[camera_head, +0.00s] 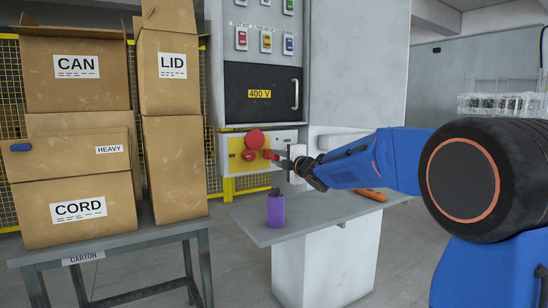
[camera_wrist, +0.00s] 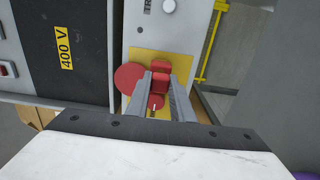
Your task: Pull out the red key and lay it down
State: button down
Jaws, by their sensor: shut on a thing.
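My gripper (camera_head: 276,156) reaches from the right to the yellow-faced switch box (camera_head: 283,136) under the 400 V panel. In the wrist view my gripper (camera_wrist: 160,88) has its two grey fingers on either side of the red key (camera_wrist: 160,82) and is shut on it. In the head view the red key (camera_head: 268,154) shows as a small red piece at the fingertips, in front of the box. A large round red knob (camera_head: 254,139) is beside it; it also shows in the wrist view (camera_wrist: 130,78). Whether the key's shaft is still in the box I cannot tell.
A grey shelf (camera_head: 275,235) below the box holds a purple bottle (camera_head: 276,208) and an orange tool (camera_head: 370,195). Its front middle is clear. Cartons (camera_head: 80,175) are stacked on a table (camera_head: 130,245) at left. A black door with a handle (camera_head: 295,95) is above.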

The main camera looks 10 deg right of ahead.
aim_at(278, 158)
jog(key=shift+v, duration=2.2)
